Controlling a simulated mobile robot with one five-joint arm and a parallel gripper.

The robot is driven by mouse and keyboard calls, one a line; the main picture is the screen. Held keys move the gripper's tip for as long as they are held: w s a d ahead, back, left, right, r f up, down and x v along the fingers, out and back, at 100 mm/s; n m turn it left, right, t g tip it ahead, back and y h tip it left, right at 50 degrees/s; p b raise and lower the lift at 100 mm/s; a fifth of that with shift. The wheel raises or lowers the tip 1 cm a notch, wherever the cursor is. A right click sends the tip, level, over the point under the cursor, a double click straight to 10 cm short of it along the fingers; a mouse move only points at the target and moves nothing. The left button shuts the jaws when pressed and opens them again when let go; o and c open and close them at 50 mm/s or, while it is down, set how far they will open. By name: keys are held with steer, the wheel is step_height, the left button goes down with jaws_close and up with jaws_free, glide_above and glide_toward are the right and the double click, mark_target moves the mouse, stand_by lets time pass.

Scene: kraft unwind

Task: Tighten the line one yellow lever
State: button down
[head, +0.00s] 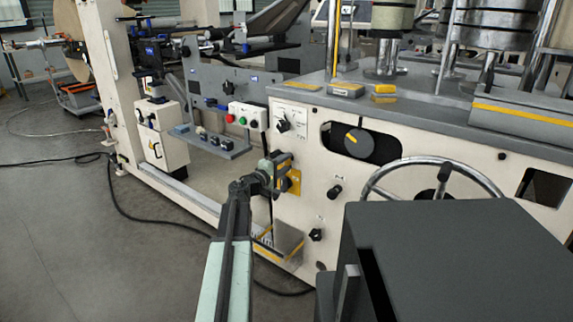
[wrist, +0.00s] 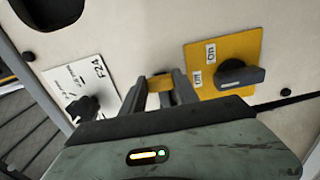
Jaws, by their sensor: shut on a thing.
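In the wrist view my gripper (wrist: 160,92) has its two grey fingers on either side of a small yellow piece, which appears to be the yellow lever (wrist: 160,82). The gripper is shut on it, close to the cream machine panel. Most of the lever is hidden between the fingers, so its angle cannot be told. In the head view my gripper (head: 278,168) is at the panel's left part, and the lever cannot be made out there.
Right of the fingers is a yellow plate (wrist: 247,48) with a black rotary switch (wrist: 240,75). Left is a white plate (wrist: 68,80) with a black knob (wrist: 82,108). In the head view, a handwheel (head: 433,163) and a large dial (head: 358,142) are farther right.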

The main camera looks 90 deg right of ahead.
steer(key=c, duration=0.9)
jaws_free()
steer(key=shift+w+d+f, duration=0.1)
steer(key=shift+w, duration=0.05)
steer(key=v, duration=0.7)
steer(key=shift+w+a, duration=0.15)
steer(key=shift+a, duration=0.2)
